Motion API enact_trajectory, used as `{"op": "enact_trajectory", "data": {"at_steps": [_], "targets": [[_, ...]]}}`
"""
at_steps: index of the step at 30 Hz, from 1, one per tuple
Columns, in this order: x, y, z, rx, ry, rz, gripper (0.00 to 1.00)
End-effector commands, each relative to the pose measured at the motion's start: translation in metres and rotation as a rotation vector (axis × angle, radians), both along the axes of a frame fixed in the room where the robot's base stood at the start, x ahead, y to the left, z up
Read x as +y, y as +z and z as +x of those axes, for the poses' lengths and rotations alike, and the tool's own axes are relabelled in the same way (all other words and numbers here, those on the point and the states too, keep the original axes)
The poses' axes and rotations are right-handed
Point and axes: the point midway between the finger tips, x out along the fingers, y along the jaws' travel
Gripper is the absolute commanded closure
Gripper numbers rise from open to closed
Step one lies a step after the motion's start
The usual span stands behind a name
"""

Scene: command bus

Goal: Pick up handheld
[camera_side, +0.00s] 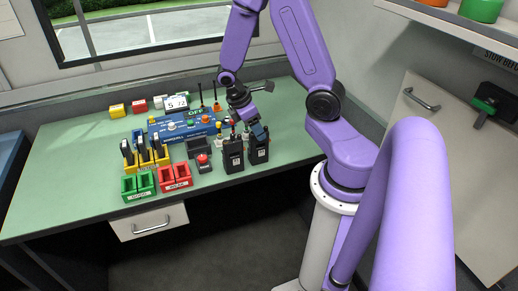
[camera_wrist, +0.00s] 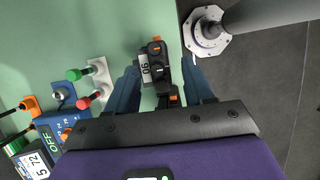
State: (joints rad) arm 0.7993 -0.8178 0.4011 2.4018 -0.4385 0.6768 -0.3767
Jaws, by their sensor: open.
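Two black handhelds with pale labels stand upright near the front edge of the green desk in the side view: a left handheld (camera_side: 233,158) and a right handheld (camera_side: 259,153). My gripper (camera_side: 257,130) is over the right handheld, at its top. In the wrist view a handheld (camera_wrist: 156,72) with orange parts and a white number label lies between the two fingers of my gripper (camera_wrist: 160,70). The fingers are open, one on each side of it, with a gap showing. Only one handheld shows clearly in the wrist view.
A blue control box (camera_side: 180,127) with knobs and a display stands behind and left. A red button unit (camera_side: 203,162), yellow rack (camera_side: 147,158), green bins (camera_side: 138,186) and red bins (camera_side: 175,178) sit left. The desk's far left is clear.

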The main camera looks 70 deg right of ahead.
Motion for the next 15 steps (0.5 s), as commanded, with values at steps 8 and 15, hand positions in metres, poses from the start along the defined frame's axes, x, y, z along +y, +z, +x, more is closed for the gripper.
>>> {"op": "enact_trajectory", "data": {"at_steps": [8, 15], "targets": [[-0.0012, -0.0057, -0.0018, 0.0, 0.001, 0.001, 0.48], [-0.0013, -0.0055, -0.0017, -0.001, 0.0, 0.001, 1.0]]}}
